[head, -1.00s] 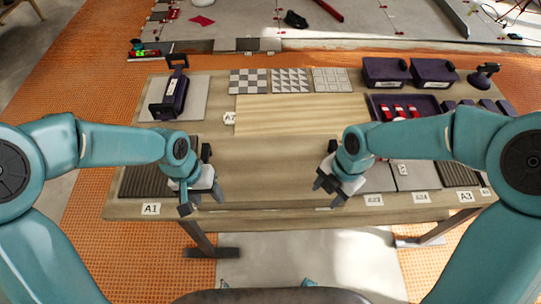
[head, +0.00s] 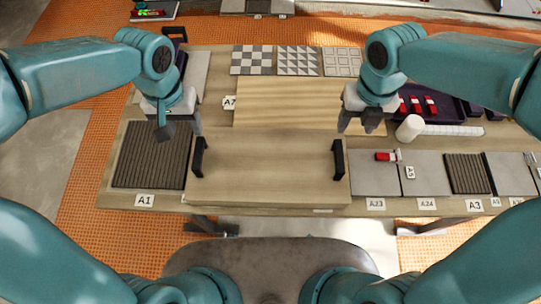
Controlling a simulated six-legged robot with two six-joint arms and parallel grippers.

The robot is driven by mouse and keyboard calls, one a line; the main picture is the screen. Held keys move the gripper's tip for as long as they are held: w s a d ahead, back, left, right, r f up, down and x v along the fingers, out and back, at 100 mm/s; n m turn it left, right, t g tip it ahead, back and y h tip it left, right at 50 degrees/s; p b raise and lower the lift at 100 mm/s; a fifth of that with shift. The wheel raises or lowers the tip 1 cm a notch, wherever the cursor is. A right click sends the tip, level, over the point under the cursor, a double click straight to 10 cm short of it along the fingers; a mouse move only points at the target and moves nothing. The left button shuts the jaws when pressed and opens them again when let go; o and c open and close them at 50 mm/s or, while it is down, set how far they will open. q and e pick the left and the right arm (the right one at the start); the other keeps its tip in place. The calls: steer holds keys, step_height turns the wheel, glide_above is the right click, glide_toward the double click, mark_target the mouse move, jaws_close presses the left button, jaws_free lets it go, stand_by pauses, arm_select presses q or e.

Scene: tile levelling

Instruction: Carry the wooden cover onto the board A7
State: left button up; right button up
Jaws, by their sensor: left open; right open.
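The wooden cover (head: 268,172) is a flat light-wood panel lying at the front middle of the table. It has a black upright handle (head: 198,158) at its left end and another (head: 338,158) at its right end. The board A7 (head: 285,92) is a paler wood board lying just behind it, with the A7 label (head: 229,102) at its left edge. My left gripper (head: 179,130) is open and empty, above and behind the left handle. My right gripper (head: 359,126) is open and empty, above and behind the right handle, near the board's right side. Neither touches a handle.
A dark ribbed mat (head: 151,155) lies left, behind the A1 label (head: 144,201). Grey tiles (head: 375,175) and a white roll (head: 409,127) lie right. Patterned tiles (head: 298,61) line the back. A purple tray (head: 452,104) holds red pieces.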

mark_target(197, 154)
arm_select(q)
steer(key=f, duration=1.6)
steer(key=shift+s+a+f, duration=0.15)
steer(key=shift+a+f, duration=0.05)
arm_select(e)
steer(key=f, duration=1.6)
steer(key=shift+s+a+f, duration=0.1)
steer(key=shift+s+a, duration=0.1)
steer(key=shift+a, duration=0.05)
arm_select(q)
jaws_close()
arm_select(e)
jaws_close()
arm_select(q)
steer(key=shift+r, duration=0.1)
